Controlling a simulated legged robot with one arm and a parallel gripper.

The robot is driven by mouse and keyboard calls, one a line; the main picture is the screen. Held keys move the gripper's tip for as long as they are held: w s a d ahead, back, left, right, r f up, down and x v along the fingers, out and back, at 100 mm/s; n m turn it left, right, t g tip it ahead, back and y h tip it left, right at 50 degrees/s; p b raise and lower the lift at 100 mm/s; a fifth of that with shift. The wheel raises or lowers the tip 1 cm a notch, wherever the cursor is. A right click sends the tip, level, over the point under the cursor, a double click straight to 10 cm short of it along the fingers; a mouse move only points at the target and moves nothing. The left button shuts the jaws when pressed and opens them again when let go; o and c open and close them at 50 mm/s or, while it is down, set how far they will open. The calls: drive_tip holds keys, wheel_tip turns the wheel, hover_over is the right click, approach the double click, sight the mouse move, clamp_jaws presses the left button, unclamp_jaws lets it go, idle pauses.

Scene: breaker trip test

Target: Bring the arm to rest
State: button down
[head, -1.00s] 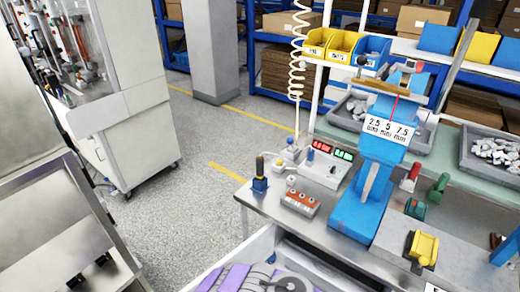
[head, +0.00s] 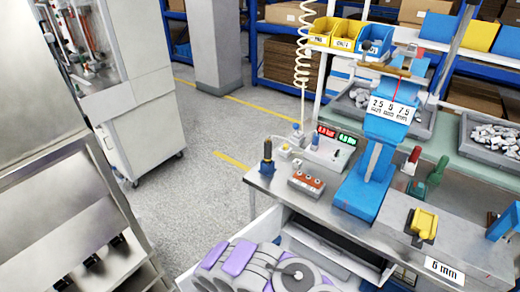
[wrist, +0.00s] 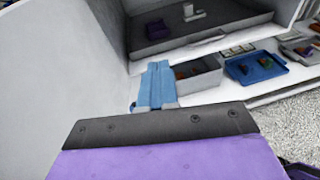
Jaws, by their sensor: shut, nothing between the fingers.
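My gripper (wrist: 157,68) shows in the wrist view as two blue fingers side by side, beyond a dark plate and a purple housing of mine. The fingers are shut with nothing between them. They point toward a pale shelf unit and touch nothing that I can see. In the head view, purple and grey parts of my own body show at the bottom; I cannot make out the fingers there.
A metal bench (head: 262,182) with a blue test stand (head: 362,190), a red-buttoned box (head: 306,183) and a yellow block (head: 424,222) stands ahead right. A white cabinet (head: 145,130) stands left. The grey floor (head: 205,190) between is clear. A blue tray (wrist: 256,68) is on the shelf.

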drive_tip(key=w+d+r+m+g+h, duration=0.1)
drive_tip(key=d+r+m+g+h, duration=0.25)
drive_tip(key=d+r, duration=0.4)
drive_tip(key=d+r+m+g+h, duration=0.2)
drive_tip(key=d+r+m, duration=0.25)
drive_tip(key=r, duration=0.65)
drive_tip(key=s+d+r+m+g+y, duration=0.1)
drive_tip(key=s+d+r+m+g, duration=0.85)
drive_tip(key=r, duration=0.45)
drive_tip(key=s+r+m+g+y, duration=0.1)
drive_tip(key=s+r+m+y, duration=0.25)
drive_tip(key=s, duration=0.45)
drive_tip(key=s+r+m+y, duration=0.2)
drive_tip(key=s+m+y, duration=0.15)
drive_tip(key=s, duration=0.45)
drive_tip(key=s+a+r+m+t+y, duration=0.2)
drive_tip(key=s+a+y, duration=0.6)
drive_tip(key=s+a, duration=0.4)
drive_tip(key=shift+s+a+r+t, duration=0.15)
drive_tip(key=shift+s+a+t, duration=0.2)
drive_tip(key=shift+a, duration=0.5)
